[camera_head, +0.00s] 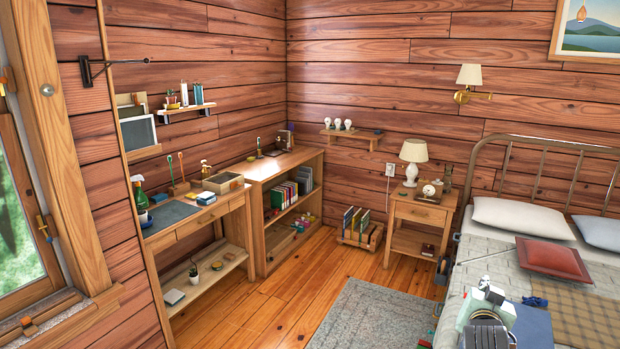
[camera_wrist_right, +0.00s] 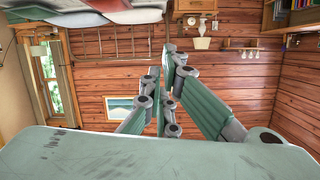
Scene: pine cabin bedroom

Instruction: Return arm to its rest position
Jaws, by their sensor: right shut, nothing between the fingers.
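In the right wrist view my right gripper (camera_wrist_right: 164,62) shows its green-padded fingers brought together at the tips, with nothing between them. The wrist view is upside down, and the pale green housing of my own arm fills its lower edge. In the head view a pale green and grey part of my own arm stands at the bottom right, in front of the bed. Its fingertips cannot be made out there. My left gripper is in neither view.
The bed (camera_head: 484,258) with a red cushion (camera_head: 553,260) fills the right. A nightstand (camera_head: 419,212) with a lamp (camera_head: 413,154) stands beside it. A desk (camera_head: 174,237) and bookcase (camera_head: 263,205) line the left wall. Wooden floor is clear between them and the grey rug (camera_head: 370,316).

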